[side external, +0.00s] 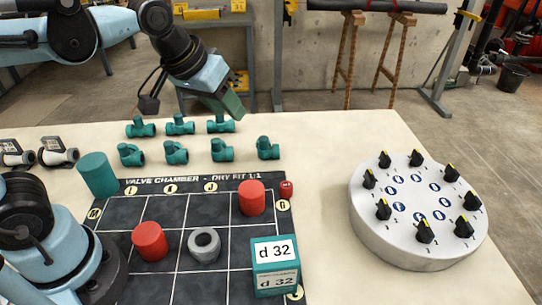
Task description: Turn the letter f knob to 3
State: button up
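A round pale grey panel (372,240) on the right of the table carries a ring of several black knobs with yellow pointer marks. One knob (425,232) stands at the front, another (383,209) at the front left, and another (384,159) at the back. Blue oval labels (420,217) sit inside the ring. Their letters are too small to read, so I cannot tell which knob is f or where it points. My gripper (232,112) hangs above the back edge of the table, left of the panel and well apart from it. Its fingers are not clear.
Teal pipe fittings (176,153) stand in rows along the back. A dark grid mat (172,207) holds red cylinders (150,242), a grey nut (204,245) and a teal box marked d 32 (274,266). The table between mat and panel is clear.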

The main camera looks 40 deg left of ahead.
jog(key=w+d+r+n+g, duration=0.2)
jog(key=w+d+r, duration=0.2)
jog(key=w+d, duration=0.2)
jog(key=n+g, duration=0.4)
jog(key=n, duration=0.1)
send_over(386, 205)
notch_tip(386, 205, down, 3)
jog(key=shift+y, duration=0.4)
jog(key=shift+f, duration=6.15)
jog(key=shift+c, duration=0.4)
grip_shut()
